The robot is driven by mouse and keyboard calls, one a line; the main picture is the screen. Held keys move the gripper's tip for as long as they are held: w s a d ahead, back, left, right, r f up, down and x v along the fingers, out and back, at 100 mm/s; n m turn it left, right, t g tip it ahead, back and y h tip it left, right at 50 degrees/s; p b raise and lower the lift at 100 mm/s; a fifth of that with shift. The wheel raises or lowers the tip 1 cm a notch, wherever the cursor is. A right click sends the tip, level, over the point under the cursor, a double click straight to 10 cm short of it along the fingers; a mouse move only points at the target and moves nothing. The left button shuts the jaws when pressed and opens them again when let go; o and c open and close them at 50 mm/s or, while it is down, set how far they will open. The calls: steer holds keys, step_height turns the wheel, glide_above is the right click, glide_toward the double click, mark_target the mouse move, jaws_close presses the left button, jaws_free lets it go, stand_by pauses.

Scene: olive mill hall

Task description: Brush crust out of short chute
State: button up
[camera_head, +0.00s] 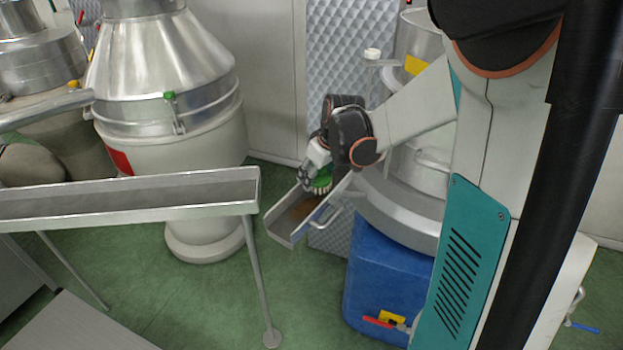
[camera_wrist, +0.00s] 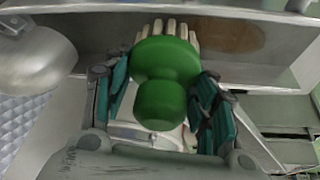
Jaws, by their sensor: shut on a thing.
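My gripper (camera_head: 321,170) is shut on a green-handled brush and holds it at the short chute. In the wrist view the brush's green knob (camera_wrist: 165,80) sits between the two teal fingers, and its pale bristles (camera_wrist: 180,28) point into the chute. The short chute (camera_head: 287,238) is a sloping metal trough, and its grey floor shows in the wrist view (camera_wrist: 100,35). A brown crust patch (camera_wrist: 228,36) lies on the chute floor just right of the bristles; in the head view the brown crust (camera_head: 301,209) shows below the brush. Whether the bristles touch the floor is hard to tell.
A long metal trough (camera_head: 130,212) on thin legs stands at the left, its end near the short chute. A large steel vessel (camera_head: 165,75) stands behind it. A blue container (camera_head: 375,275) stands below right of the chute. Green floor (camera_head: 215,295) between them is open.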

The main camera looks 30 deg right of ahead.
steer(key=shift+d+r, duration=0.1)
steer(key=shift+a+r+p, duration=0.2)
steer(key=shift+r+p, duration=1.75)
steer(key=shift+r, duration=1)
steer(key=shift+s+a+r+p, duration=0.1)
steer(key=shift+r+p, duration=0.95)
steer(key=shift+r, duration=0.5)
steer(key=shift+f, duration=0.1)
step_height(320, 180, down, 4)
steer(key=b, duration=0.5)
steer(key=shift+f, duration=0.25)
steer(key=shift+w+d+f+b, duration=0.1)
steer(key=shift+d+f+b, duration=0.05)
steer(key=shift+f+b, duration=1.05)
steer(key=shift+w+d+f+b, duration=0.15)
steer(key=shift+f+b, duration=0.6)
steer(key=shift+f, duration=0.7)
steer(key=shift+s+f, duration=0.1)
steer(key=shift+s, duration=0.05)
